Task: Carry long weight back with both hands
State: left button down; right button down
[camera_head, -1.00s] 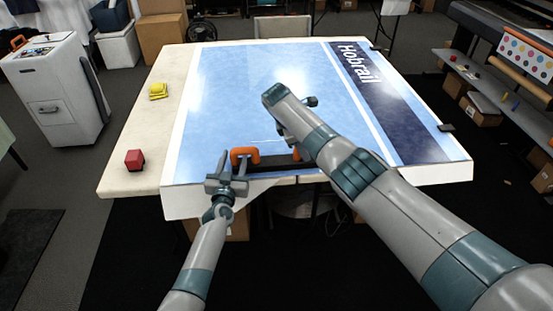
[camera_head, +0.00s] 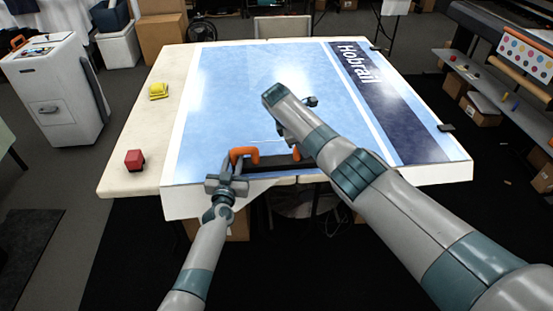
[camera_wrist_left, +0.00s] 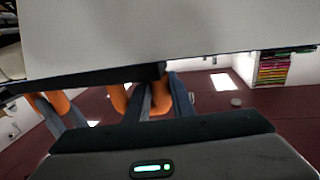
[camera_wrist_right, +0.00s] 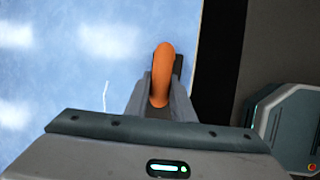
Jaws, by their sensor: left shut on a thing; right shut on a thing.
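The long weight is a black bar (camera_head: 270,164) with orange handles, at the near edge of the table. My left gripper (camera_head: 238,166) is shut on its left orange handle (camera_head: 243,151). In the left wrist view, orange handle parts (camera_wrist_left: 118,97) show by my grey fingers, below the pale table edge. The right orange handle (camera_head: 296,153) is mostly hidden by my right arm in the head view. In the right wrist view, my right gripper (camera_wrist_right: 161,98) is shut on that handle (camera_wrist_right: 160,70). Whether the bar touches the table is unclear.
The table's blue printed film sheet (camera_head: 260,90) hangs over the near edge. A red block (camera_head: 135,159) and yellow pads (camera_head: 158,91) lie on the pale left strip. A small dark object (camera_head: 446,128) lies at the right edge. The middle of the sheet looks clear.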

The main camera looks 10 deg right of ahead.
dwell(0.9)
pick_arm(q)
jog(key=shift+w+r, duration=0.15)
jog(key=shift+r, duration=0.15)
pick_arm(e)
jog(key=shift+w+r, duration=0.2)
